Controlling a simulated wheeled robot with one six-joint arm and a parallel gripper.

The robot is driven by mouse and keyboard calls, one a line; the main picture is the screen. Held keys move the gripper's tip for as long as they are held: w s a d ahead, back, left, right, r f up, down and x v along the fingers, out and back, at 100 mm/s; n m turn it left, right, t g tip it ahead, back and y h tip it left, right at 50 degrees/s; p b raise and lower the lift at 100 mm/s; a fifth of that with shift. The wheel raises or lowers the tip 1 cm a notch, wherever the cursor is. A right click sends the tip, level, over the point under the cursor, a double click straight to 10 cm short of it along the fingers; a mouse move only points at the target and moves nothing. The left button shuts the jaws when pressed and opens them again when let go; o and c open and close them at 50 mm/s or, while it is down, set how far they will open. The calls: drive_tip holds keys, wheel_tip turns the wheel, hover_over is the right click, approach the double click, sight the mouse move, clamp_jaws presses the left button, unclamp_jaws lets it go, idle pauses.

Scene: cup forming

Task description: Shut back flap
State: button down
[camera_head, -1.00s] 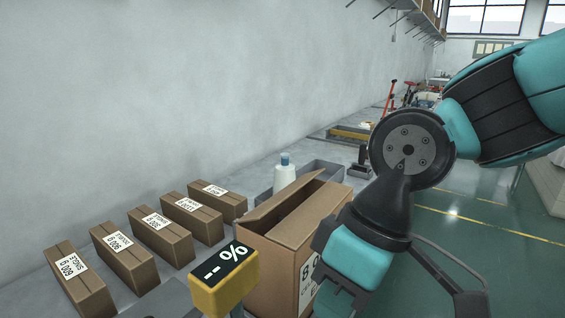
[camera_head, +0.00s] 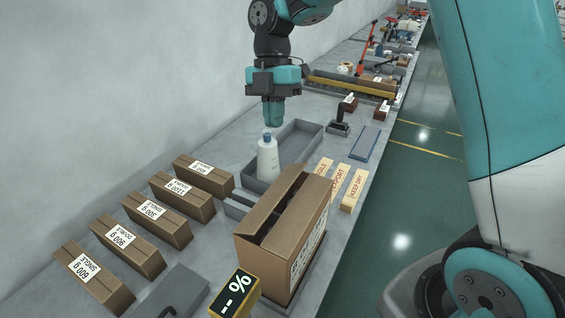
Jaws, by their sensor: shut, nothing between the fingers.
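The open brown carton (camera_head: 281,250) stands on the bench at the lower middle. A long flap on its left side (camera_head: 272,205) is tilted upward. A dark gap shows between that flap and the brown panel on the right side of the top. I cannot tell clearly how the flap at the carton's far end lies. My gripper (camera_head: 273,118) points down with its fingers shut and empty. It is beyond the carton, above the white bottle (camera_head: 268,160), and appears apart from both.
The bottle stands in a grey tray (camera_head: 303,137) behind the carton. Several small labelled boxes (camera_head: 155,222) line the left. A yellow percent display (camera_head: 235,295) is in front. Labelled wooden blocks (camera_head: 352,190) lie to the right. Floor is open beyond the bench edge.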

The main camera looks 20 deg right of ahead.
drive_tip(key=p, duration=0.3)
hover_over(284, 192)
drive_tip(key=w, duration=0.2)
drive_tip(key=f, duration=0.9)
drive_tip(key=shift+w+a, duration=0.2)
drive_tip(key=shift+a, duration=0.2)
drive_tip(key=shift+s+d+f+p, duration=0.15)
drive_tip(key=shift+s+d+f, duration=0.1)
drive_tip(key=shift+f, duration=0.35)
drive_tip(key=shift+s+d+f+p, duration=0.15)
drive_tip(key=shift+s+f+p, duration=0.05)
drive_tip(key=shift+f, duration=0.4)
drive_tip(key=shift+s+d+f+p, duration=0.15)
drive_tip(key=shift+s+d+f, duration=0.1)
drive_tip(key=shift+f, duration=0.35)
drive_tip(key=shift+a, duration=0.1)
